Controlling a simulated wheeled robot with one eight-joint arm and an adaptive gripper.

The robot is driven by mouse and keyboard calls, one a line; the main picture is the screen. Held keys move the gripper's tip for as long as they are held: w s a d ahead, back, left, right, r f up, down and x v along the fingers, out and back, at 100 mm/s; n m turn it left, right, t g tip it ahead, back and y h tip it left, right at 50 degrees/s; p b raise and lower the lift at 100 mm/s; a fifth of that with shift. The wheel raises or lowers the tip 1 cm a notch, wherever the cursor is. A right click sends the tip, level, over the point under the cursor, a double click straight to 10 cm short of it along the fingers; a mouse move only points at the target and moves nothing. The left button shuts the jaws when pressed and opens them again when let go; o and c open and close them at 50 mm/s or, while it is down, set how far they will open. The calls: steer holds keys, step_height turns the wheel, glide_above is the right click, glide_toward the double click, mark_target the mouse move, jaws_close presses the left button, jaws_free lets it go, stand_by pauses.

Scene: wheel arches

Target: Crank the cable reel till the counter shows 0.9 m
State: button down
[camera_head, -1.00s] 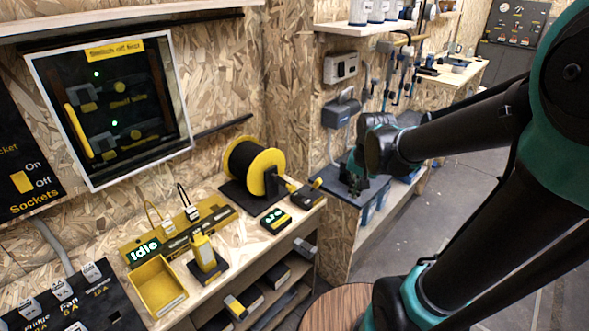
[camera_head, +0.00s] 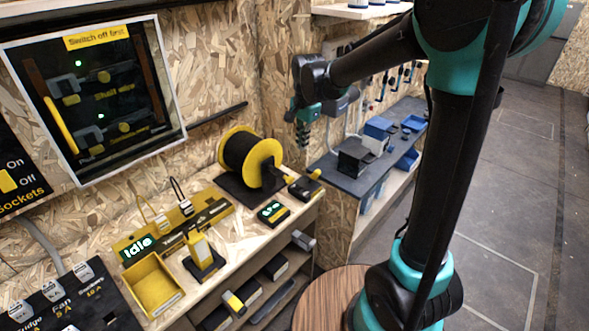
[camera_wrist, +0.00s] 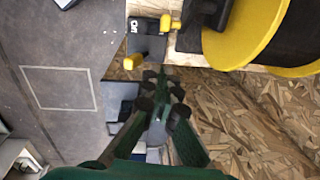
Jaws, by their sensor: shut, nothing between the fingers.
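The cable reel (camera_head: 250,158) is a black drum with yellow flanges at the back right of the bench; part of it shows top right in the wrist view (camera_wrist: 240,35). Beside it, dark parts with yellow knobs (camera_head: 315,174) stick out to the right; they also show in the wrist view (camera_wrist: 170,22). Which knob is the crank's is hard to tell. The counter (camera_head: 272,211) is a small dark box with lit green digits, too blurred to read surely. My gripper (camera_head: 303,138) is shut and empty, above and right of the reel, pointing down, apart from it.
A yellow tray (camera_head: 153,287), a yellow holder (camera_head: 203,251) and a panel reading "Idle" (camera_head: 137,246) lie left on the bench. A framed display (camera_head: 98,95) hangs above. A lower blue-grey bench (camera_head: 350,184) with boxes stands right. The floor at right is clear.

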steer(key=f, duration=0.3)
steer(key=a+f, duration=0.1)
steer(key=f, duration=0.4)
steer(key=shift+s+a+f, duration=0.15)
steer(key=shift+a+f, duration=0.15)
steer(key=shift+f, duration=0.1)
steer(key=shift+s+a+f, duration=0.4)
steer(key=shift+f, duration=0.25)
